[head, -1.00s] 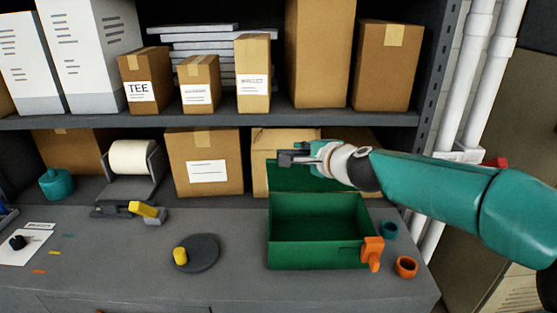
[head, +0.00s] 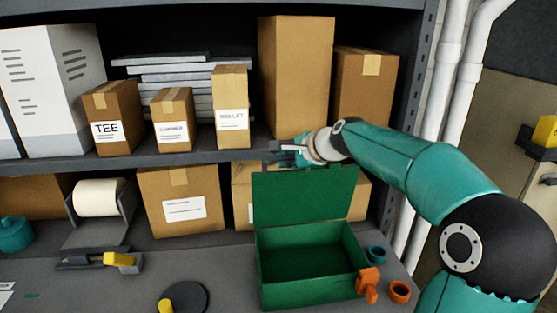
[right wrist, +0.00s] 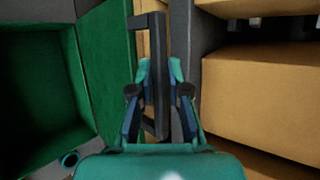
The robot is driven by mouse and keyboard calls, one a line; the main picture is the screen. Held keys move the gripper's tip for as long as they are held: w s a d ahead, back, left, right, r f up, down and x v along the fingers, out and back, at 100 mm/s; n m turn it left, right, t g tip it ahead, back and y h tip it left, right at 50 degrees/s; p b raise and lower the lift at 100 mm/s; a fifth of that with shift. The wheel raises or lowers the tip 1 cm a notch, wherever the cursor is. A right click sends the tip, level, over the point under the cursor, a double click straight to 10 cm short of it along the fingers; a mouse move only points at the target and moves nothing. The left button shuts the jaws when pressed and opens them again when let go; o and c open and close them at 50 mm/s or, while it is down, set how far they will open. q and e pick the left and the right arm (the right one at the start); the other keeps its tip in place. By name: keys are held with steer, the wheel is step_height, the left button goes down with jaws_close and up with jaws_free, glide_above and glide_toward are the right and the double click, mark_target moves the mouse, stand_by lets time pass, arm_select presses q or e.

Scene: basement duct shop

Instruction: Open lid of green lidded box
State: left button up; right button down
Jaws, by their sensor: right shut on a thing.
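The green lidded box (head: 306,291) stands on the bench right of centre, its inside open to view and seemingly empty. Its lid (head: 305,196) is raised and stands roughly upright along the back edge. An orange latch (head: 367,284) sits at the box's front right corner. My right gripper (head: 285,151) is at the lid's top edge. In the right wrist view its fingers (right wrist: 161,78) are shut on the dark handle (right wrist: 157,35) beside the green lid (right wrist: 105,60). The box interior (right wrist: 40,85) shows at left there. My left gripper is out of view.
Cardboard boxes (head: 180,203) stand close behind the lid, and the shelf edge (head: 190,159) runs just above. Orange (head: 399,291) and teal (head: 377,254) rings lie right of the box. A dark disc (head: 184,298) with a yellow knob and a tape dispenser (head: 122,262) are left.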

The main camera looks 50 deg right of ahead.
steer(key=shift+w+d+r, duration=0.1)
steer(key=shift+w+d, duration=0.05)
steer(key=shift+d, duration=0.1)
steer(key=c, duration=1.2)
jaws_free()
steer(key=shift+a, duration=0.1)
steer(key=v, duration=1.2)
steer(key=shift+w, duration=0.1)
